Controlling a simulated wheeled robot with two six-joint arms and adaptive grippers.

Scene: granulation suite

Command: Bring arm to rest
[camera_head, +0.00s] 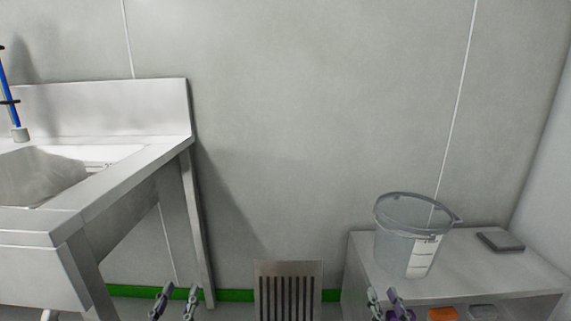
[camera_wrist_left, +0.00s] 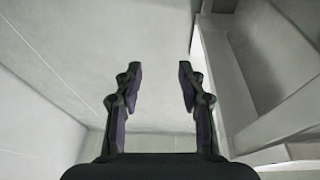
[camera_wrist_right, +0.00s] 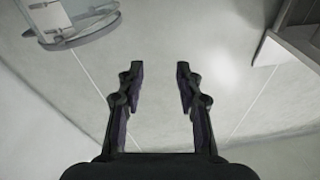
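My left gripper (camera_head: 174,302) is at the bottom of the head view, just right of the sink's front legs, with its fingers apart. In the left wrist view (camera_wrist_left: 158,85) its fingers are spread with nothing between them. My right gripper (camera_head: 383,298) is at the bottom of the head view, in front of the low bench at the right. In the right wrist view (camera_wrist_right: 159,85) its fingers are also spread and empty. Both arms are mostly out of the head view.
A steel sink unit (camera_head: 150,160) stands at the left. A clear bucket (camera_head: 400,246) stands on a low bench (camera_head: 470,262) at the right, with a flat grey object (camera_head: 500,241) beside it. A slatted metal panel (camera_head: 288,290) sits low between them. The wall behind is bare.

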